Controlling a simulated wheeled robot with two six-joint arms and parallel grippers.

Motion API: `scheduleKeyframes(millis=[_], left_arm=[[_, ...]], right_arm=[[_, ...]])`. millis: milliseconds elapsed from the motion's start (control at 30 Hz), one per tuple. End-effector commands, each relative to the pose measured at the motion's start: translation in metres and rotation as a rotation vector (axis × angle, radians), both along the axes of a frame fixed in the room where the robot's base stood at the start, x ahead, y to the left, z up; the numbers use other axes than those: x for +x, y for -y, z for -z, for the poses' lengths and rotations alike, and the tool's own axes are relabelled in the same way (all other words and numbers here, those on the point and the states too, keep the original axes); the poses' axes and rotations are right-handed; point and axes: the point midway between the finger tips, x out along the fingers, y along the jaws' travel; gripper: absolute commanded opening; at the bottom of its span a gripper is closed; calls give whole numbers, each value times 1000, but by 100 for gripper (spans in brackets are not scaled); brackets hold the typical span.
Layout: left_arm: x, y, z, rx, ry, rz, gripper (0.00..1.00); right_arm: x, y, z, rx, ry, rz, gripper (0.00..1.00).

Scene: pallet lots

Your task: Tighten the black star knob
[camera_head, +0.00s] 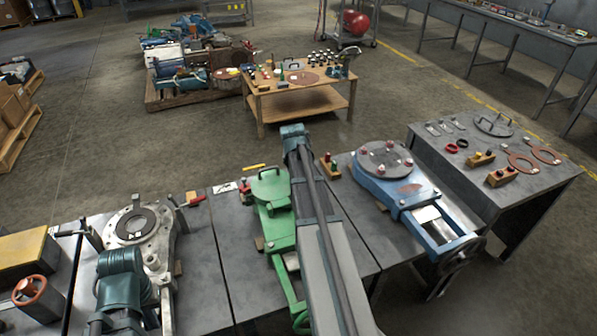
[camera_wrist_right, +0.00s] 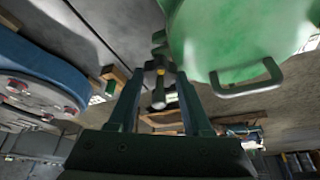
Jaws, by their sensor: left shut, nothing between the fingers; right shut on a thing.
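The green fixture (camera_head: 272,195) with a loop handle lies on the bench, left of my right arm in the head view. My right gripper (camera_wrist_right: 158,78) is shut on a small dark knob (camera_wrist_right: 159,68) beside that fixture. The fingers hide its sides, so its star shape cannot be made out. In the head view my right forearm covers this gripper and the knob. The green fixture and its handle fill the upper right of the right wrist view (camera_wrist_right: 225,35). My left gripper (camera_head: 121,265) appears at the lower left, shut and empty, in front of the white flanged housing (camera_head: 155,225).
A blue fixture (camera_head: 425,200) with a round grey plate stands to the right. A small wooden block (camera_head: 331,172) sits between it and the green fixture. A grey side table (camera_head: 455,180) holds rings and blocks. Bare bench top (camera_head: 210,275) shows left of the green fixture.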

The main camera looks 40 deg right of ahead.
Motion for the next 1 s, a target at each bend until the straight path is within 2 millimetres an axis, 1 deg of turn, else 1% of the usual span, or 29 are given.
scheduleKeyframes(millis=[167, 200, 333, 733, 867, 1000], left_arm=[[0, 0, 0, 0, 0, 0, 0], [0, 0, 0, 0, 0, 0, 0], [0, 0, 0, 0, 0, 0, 0], [0, 0, -2, 0, 0, 0, 0], [0, 0, -10, 0, 0, 0, 0], [0, 0, -24, 0, 0, 0, 0]], right_arm=[[-1, -1, 1, 2, -2, -1, 0], [-1, -1, 1, 3, -2, -1, 57], [-1, 0, 0, 2, -1, -2, 80], [-1, -1, -2, 1, -1, -2, 80], [-3, -3, -10, 1, -1, -2, 80], [-6, -6, -24, 1, -1, -2, 80]])
